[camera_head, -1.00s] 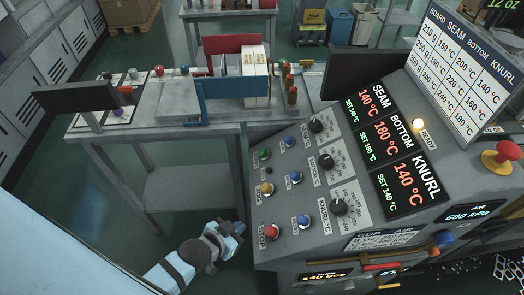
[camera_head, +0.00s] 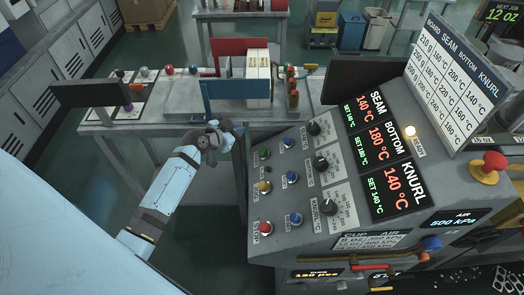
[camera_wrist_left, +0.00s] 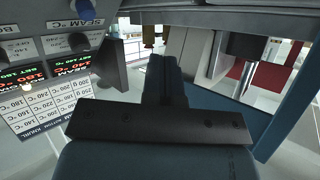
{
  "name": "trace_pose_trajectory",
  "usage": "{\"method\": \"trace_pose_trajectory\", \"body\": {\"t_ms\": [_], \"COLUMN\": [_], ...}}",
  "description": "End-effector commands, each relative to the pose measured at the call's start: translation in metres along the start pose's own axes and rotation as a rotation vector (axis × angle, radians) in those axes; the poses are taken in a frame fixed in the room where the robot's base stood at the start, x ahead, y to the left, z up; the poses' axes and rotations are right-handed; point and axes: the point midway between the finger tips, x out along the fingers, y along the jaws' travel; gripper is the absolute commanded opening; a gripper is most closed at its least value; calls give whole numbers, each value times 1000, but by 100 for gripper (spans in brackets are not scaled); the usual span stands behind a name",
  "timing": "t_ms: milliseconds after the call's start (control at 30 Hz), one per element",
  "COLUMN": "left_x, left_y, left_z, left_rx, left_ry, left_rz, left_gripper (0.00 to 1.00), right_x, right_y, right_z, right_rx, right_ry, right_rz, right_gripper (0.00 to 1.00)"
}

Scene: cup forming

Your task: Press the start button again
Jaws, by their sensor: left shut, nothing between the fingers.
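The sloped grey control panel (camera_head: 325,228) carries a green button (camera_head: 265,153) at its upper left, which seems to be the start button; its label is too small to read. My left gripper (camera_head: 240,152) is just left of the green button, at the panel's left edge, and apart from it as far as I can tell. Its dark fingers (camera_wrist_left: 168,72) are shut and empty in the left wrist view. The green button cannot be made out in that view. My right gripper is not in view.
A yellow button (camera_head: 264,187), a red button (camera_head: 265,227), several blue buttons and black knobs (camera_head: 321,163) share the panel. A lit ready lamp (camera_head: 410,131) and a red emergency knob (camera_head: 489,167) are further right. A bench with a blue plate (camera_head: 235,97) stands behind.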

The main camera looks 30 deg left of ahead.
Motion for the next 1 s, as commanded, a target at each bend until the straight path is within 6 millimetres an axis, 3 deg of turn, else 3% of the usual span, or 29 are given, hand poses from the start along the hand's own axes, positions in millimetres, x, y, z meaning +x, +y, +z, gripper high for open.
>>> {"method": "trace_pose_trajectory", "body": {"t_ms": [267, 700, 1000], "left_x": [4, 44, 60], "left_y": [3, 32, 44], "left_z": [4, 34, 45], "left_rx": [-2, -4, -1], "left_ry": [0, 2, 0], "left_rz": [0, 0, -1], "left_gripper": [0, 0, 0], "right_x": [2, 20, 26], "right_y": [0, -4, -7], "right_z": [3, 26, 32], "right_rx": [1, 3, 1], "right_ry": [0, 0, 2], "right_rz": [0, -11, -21], "right_gripper": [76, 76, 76]}}
